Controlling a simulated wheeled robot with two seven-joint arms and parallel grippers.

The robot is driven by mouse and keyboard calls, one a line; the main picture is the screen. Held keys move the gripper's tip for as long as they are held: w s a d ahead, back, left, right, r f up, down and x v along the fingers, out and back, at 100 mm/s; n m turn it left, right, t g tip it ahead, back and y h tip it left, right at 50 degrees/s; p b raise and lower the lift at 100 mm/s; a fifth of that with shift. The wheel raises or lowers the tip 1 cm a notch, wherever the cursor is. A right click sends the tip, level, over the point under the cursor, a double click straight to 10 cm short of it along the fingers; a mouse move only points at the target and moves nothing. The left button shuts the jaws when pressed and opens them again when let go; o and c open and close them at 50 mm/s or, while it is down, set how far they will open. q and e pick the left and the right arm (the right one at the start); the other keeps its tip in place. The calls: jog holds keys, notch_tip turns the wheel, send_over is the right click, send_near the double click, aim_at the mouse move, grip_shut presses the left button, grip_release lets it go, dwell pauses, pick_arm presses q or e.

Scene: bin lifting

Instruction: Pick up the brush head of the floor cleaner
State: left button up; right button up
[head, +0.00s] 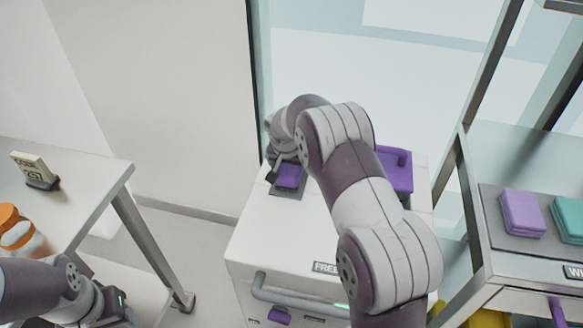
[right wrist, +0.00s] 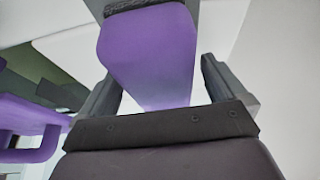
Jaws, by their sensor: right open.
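A purple block (head: 288,176), seemingly the brush head, is over a dark pad on the white cabinet top. The right wrist view shows the purple piece (right wrist: 150,50) between the two dark fingers of my right gripper (right wrist: 160,80), with a dark, rough-textured end at the top. The fingers are apart on either side of it, and a gap shows beside the right finger. In the head view my right gripper (head: 274,174) is at this block, partly hidden by my arm. My left gripper (head: 112,306) is low at the left; its fingers cannot be made out.
A purple piece with a handle (head: 396,168) stands at the cabinet's (head: 258,240) right side, partly behind my arm. A table (head: 75,190) with a small card stand and orange-lidded jar is left. A metal rack (head: 510,260) with purple and teal folded cloths is right.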

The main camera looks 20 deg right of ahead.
jog(key=shift+r, duration=0.1)
jog(key=c, duration=1.6)
jog(key=shift+o, duration=0.2)
jog(key=shift+r, duration=0.1)
jog(key=r, duration=0.4)
jog(key=shift+s+d+r+p, duration=0.2)
jog(key=shift+d+r+p, duration=0.05)
jog(key=shift+p, duration=0.05)
jog(key=s+d+r, duration=0.6)
jog(key=s+d, duration=0.1)
jog(key=d, duration=0.1)
jog(key=shift+s+r+p, duration=0.15)
jog(key=shift+s+p, duration=0.15)
jog(key=shift+p, duration=0.05)
